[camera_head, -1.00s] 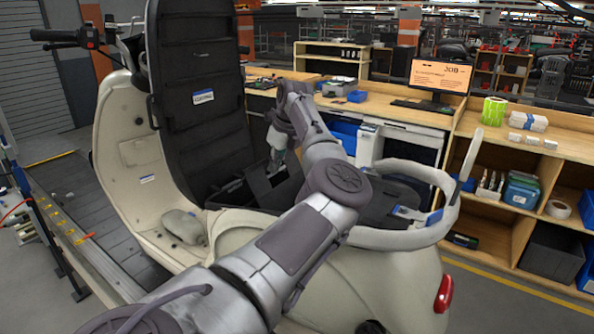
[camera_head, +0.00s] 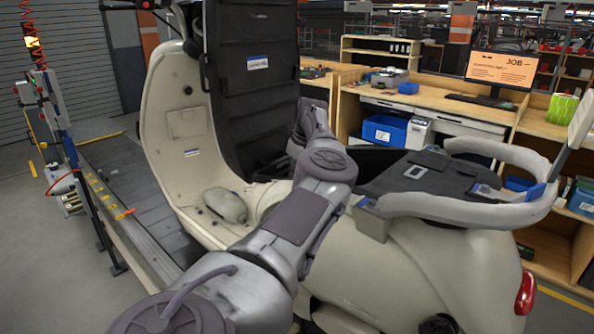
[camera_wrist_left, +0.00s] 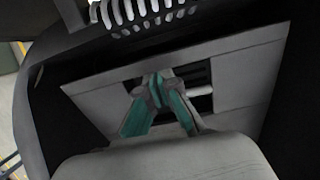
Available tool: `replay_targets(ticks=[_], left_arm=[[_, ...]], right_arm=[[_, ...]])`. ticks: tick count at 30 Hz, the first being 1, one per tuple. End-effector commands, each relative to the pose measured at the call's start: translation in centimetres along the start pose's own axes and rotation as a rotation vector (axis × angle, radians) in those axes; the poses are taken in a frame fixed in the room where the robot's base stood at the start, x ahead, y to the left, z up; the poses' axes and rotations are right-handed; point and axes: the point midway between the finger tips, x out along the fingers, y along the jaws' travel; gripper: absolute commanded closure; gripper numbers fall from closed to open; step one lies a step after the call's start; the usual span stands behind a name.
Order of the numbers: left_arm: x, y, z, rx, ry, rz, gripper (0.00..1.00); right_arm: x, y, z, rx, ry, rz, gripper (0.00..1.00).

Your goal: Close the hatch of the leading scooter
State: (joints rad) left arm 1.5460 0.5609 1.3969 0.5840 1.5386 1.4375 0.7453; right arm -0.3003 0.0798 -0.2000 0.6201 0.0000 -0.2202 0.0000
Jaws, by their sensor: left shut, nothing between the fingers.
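The cream scooter (camera_head: 390,270) stands on the slat conveyor. Its hatch, a tall black ribbed panel (camera_head: 245,85) with a small label, stands upright and open. My left arm crosses in front of the scooter body, its wrist close to the panel's lower right edge. My left gripper's tip is hidden behind that wrist in the head view. In the left wrist view the left gripper (camera_wrist_left: 155,80) has its green-padded fingers together and empty, in front of a light grey slotted plate (camera_wrist_left: 235,75) framed in black. Contact with it cannot be told. My right gripper is not visible.
A curved cream grab rail (camera_head: 465,208) surrounds the scooter's dark rear deck (camera_head: 420,170). A wooden workbench (camera_head: 440,100) with a monitor (camera_head: 500,68) and a blue bin (camera_head: 385,130) stands behind. The conveyor slats (camera_head: 125,190) show at left, with grey floor beyond.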

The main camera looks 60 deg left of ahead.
Motion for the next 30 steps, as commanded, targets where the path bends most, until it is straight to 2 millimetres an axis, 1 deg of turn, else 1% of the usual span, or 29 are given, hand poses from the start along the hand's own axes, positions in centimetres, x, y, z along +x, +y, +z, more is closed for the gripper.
replay_targets(ticks=[1,8,15,21,30], left_arm=[[0.8,0.1,0.2,-0.003,0.023,-0.002,1.0],[3.1,0.2,-0.1,0.0,0.116,-0.001,1.0],[4.8,0.1,-0.6,-0.003,0.113,0.0,1.0],[5.6,0.1,-0.8,-0.002,0.113,0.0,1.0],[6.0,0.1,-0.9,-0.002,0.113,0.0,1.0]], right_arm=[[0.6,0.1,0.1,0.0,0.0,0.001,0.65],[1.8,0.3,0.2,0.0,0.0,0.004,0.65],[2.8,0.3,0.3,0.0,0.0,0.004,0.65],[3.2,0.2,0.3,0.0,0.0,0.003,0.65],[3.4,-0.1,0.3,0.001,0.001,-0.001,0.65]])
